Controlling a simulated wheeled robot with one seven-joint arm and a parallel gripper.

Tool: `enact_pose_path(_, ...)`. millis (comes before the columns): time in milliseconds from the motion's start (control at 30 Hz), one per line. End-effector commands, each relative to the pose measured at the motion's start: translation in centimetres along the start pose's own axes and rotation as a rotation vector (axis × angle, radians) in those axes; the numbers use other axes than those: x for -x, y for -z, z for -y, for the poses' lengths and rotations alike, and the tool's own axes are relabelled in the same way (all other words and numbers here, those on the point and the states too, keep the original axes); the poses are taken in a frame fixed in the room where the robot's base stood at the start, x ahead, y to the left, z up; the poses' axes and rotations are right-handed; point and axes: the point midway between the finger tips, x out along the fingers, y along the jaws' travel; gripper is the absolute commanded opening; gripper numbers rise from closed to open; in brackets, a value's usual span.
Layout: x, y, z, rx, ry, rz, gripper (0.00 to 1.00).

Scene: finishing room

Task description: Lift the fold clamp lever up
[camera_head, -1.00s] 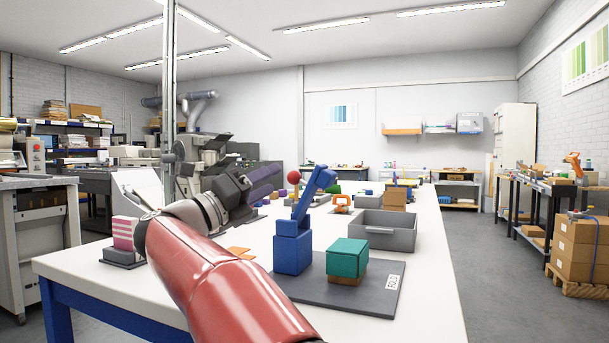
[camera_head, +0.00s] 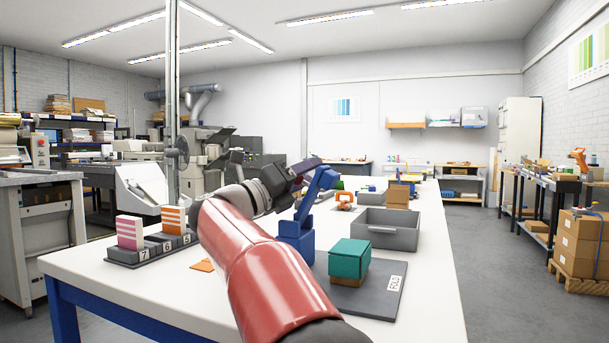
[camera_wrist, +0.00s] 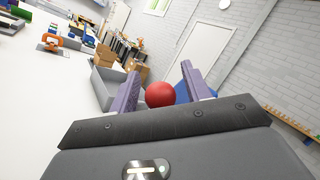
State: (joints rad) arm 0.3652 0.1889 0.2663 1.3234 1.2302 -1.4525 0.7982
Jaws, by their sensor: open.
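The fold clamp has a blue base (camera_head: 296,243) on a dark grey plate marked FOLD. Its blue lever (camera_head: 318,190) slants up to the right. The lever's red ball knob (camera_wrist: 159,94) shows in the wrist view between the two purple fingers of my gripper (camera_wrist: 160,72). The fingers are open, one on each side of the knob; I cannot tell whether either touches it. In the head view my gripper is beside the upper part of the lever, and the knob is hidden behind it.
A teal block (camera_head: 349,258) on a brown base sits on the FOLD plate (camera_head: 375,298), close to the clamp. A grey bin (camera_head: 388,236) stands behind it. Striped blocks (camera_head: 130,232) stand in a numbered rack at left. The white tabletop (camera_head: 110,272) is clear at front left.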

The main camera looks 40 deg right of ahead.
Motion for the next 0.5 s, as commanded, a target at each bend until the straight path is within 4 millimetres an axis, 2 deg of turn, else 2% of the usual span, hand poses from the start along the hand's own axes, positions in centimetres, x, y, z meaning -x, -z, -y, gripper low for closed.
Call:
enact_pose_path(67,0.02,0.00,0.00,0.000,0.000,0.000,0.40)
enact_pose_path(367,0.04,-0.01,0.00,0.000,0.000,0.001,0.01)
enact_pose_path(500,0.04,-0.01,-0.01,0.001,0.000,0.001,0.00)
